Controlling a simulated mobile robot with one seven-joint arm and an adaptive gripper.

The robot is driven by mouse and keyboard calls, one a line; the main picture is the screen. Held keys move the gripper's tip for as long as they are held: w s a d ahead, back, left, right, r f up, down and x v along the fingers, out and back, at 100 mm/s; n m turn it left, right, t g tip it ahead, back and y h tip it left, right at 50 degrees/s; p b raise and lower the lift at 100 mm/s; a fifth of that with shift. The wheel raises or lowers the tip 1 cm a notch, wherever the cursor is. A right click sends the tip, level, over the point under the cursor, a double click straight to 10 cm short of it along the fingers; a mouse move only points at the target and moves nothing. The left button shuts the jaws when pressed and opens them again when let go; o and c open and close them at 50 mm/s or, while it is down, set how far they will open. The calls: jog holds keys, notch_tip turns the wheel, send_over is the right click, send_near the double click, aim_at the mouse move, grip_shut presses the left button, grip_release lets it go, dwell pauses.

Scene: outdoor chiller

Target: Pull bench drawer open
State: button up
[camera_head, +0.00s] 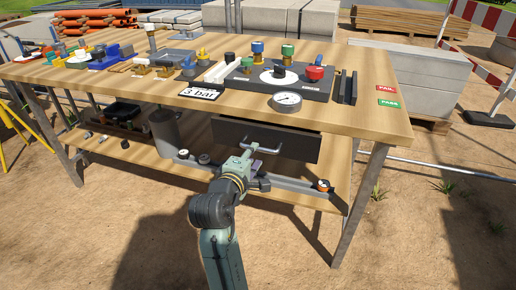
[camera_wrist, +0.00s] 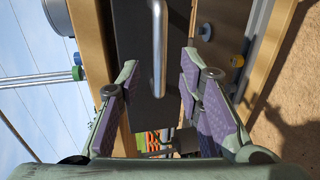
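The bench (camera_head: 150,90) has a wooden top with a dark drawer (camera_head: 300,146) hung under its front edge. The drawer looks closed, its front near the edge of the top. A pale metal bar handle (camera_head: 268,150) sticks out from the drawer front. In the wrist view the handle (camera_wrist: 158,45) runs down the dark drawer front (camera_wrist: 135,60), in the gap between my fingers. My gripper (camera_wrist: 160,64) is open, with one purple-padded finger on each side of the bar, apart from it. In the head view my gripper (camera_head: 243,160) is at the handle's left part.
A lower shelf (camera_head: 140,155) holds a grey cylinder (camera_head: 164,133), a dark tray and small fittings below the drawer. The bench leg (camera_head: 360,205) stands to the right. A gauge (camera_head: 287,101) sits on the top above the drawer. The sandy ground in front is clear.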

aim_at(258, 150)
jog(key=x, duration=0.5)
jog(key=shift+w+d, duration=0.15)
jog(key=shift+w, duration=0.15)
jog(key=shift+c, duration=0.4)
grip_shut()
